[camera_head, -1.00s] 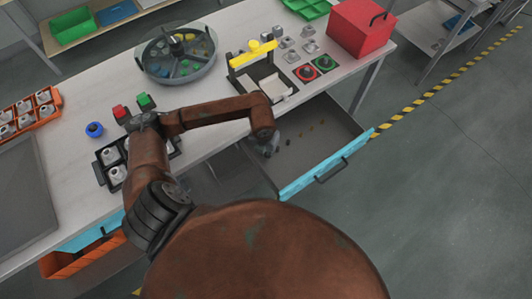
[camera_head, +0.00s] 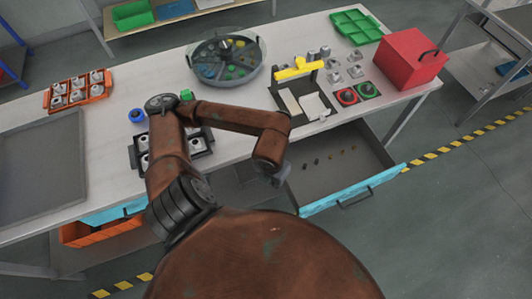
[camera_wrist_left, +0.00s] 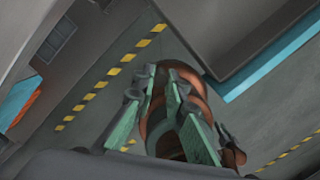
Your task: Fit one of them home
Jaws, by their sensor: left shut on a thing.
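My left gripper (camera_head: 272,176) hangs low at the front of the bench, beside the left end of an open drawer (camera_head: 345,180). In the left wrist view its green-padded fingers (camera_wrist_left: 172,105) are close together. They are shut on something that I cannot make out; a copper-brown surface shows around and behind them. Several small dark to gold pieces (camera_head: 330,155) lie in a row in the drawer. Which part the task means is not clear. A fixture with a yellow bar (camera_head: 299,69) stands on the bench above the drawer. My right gripper is not in view.
Grey metal blocks (camera_head: 355,72), red and green round pads (camera_head: 347,97) and a red box (camera_head: 411,59) stand right of the fixture. A round divided tank (camera_head: 226,58) is behind. A black tray (camera_head: 200,148) and blue ring (camera_head: 137,115) are left. The drawer front (camera_head: 350,195) juts out.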

